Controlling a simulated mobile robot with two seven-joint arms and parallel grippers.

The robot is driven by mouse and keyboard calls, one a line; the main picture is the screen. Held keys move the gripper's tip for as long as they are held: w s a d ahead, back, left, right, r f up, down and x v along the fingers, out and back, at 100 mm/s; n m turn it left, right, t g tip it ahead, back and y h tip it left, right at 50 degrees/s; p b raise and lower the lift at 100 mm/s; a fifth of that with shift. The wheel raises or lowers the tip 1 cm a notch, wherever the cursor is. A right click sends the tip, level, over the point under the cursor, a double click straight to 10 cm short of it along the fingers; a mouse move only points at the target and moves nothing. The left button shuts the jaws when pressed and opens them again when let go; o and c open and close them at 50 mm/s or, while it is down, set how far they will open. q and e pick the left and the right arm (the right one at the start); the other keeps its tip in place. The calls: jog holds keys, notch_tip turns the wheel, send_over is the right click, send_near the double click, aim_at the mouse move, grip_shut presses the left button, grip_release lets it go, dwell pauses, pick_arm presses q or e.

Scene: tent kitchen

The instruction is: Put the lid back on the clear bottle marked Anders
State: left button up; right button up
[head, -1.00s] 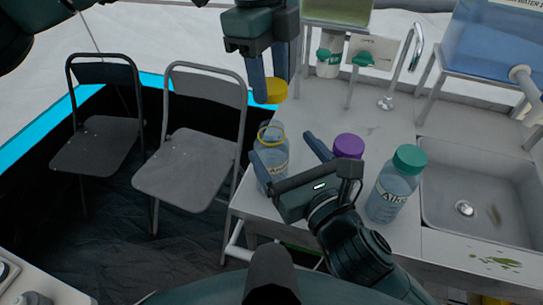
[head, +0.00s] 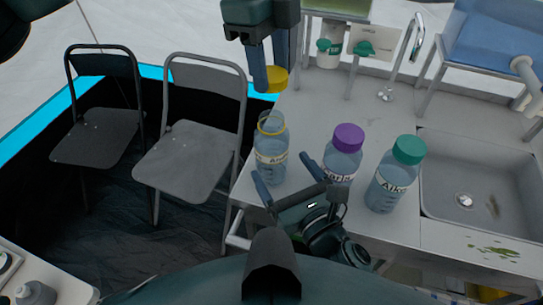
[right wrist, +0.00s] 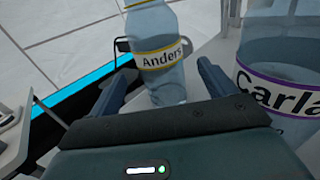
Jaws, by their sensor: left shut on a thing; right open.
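The clear bottle marked Anders (head: 271,150) stands upright and uncapped near the counter's left edge, with a yellow ring at its neck. Its label also shows in the right wrist view (right wrist: 160,55). My left gripper (head: 267,82) is shut on the yellow lid (head: 276,79) and holds it above the bottle's mouth, with a gap between. My right gripper (head: 281,170) is open and empty on the near side of the bottle. In the right wrist view its fingers (right wrist: 155,85) point toward the bottle, which stands apart from them.
A purple-capped bottle marked Carla (head: 342,160) stands just right of the right gripper. A green-capped bottle (head: 396,175) stands beyond it, beside the sink (head: 480,175). Folding chairs (head: 188,155) stand to the left.

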jog(key=x, duration=0.7)
jog(key=shift+w+a, duration=0.15)
jog(key=shift+w, duration=0.05)
jog(key=c, duration=1.5)
pick_arm(q)
jog(key=shift+f, duration=2.5)
pick_arm(e)
jog(key=shift+o, duration=0.2)
pick_arm(q)
jog(key=shift+f, duration=0.9)
jog(key=shift+f, duration=0.55)
